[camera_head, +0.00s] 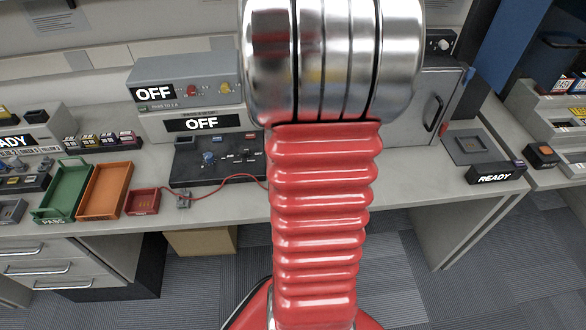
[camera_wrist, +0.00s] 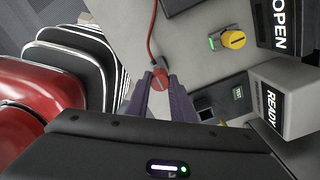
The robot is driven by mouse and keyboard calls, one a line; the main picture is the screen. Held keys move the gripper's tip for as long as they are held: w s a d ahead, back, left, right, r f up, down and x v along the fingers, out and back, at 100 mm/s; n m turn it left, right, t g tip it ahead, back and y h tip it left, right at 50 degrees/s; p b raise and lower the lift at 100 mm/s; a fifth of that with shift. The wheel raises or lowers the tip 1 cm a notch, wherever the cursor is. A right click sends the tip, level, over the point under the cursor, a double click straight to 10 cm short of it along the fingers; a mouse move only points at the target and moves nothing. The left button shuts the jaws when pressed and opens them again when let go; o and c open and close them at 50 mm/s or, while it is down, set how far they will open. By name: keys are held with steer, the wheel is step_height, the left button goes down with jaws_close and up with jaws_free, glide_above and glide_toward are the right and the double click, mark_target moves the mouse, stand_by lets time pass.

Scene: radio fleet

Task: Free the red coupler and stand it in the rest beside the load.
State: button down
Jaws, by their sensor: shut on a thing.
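The red coupler (camera_wrist: 160,79) shows as a small red round piece with a red cable (camera_wrist: 151,40) running up from it in the wrist view. My gripper (camera_wrist: 161,88) has its two purple-grey fingers shut on the coupler, one at each side. Its height over the grey bench top cannot be told. In the head view my arm hides the gripper and coupler; the cable (camera_head: 232,178) runs from a small grey block (camera_head: 183,200) to behind my arm. A small dark socket-like piece (camera_wrist: 205,112) lies right of the fingers; whether it is the rest is unclear.
In the wrist view, a yellow knob (camera_wrist: 233,40), an OPEN panel (camera_wrist: 277,25) and a READY box (camera_wrist: 285,98) stand to the right. In the head view, two grey OFF units (camera_head: 185,82), a green tray (camera_head: 65,188) and an orange tray (camera_head: 105,189) are left of my arm.

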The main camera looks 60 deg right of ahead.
steer(key=shift+f, duration=1.85)
steer(key=c, duration=1.5)
jaws_free()
steer(key=shift+o, duration=0.2)
steer(key=shift+r, duration=0.15)
step_height(320, 180, up, 14)
steer(key=shift+f, duration=0.25)
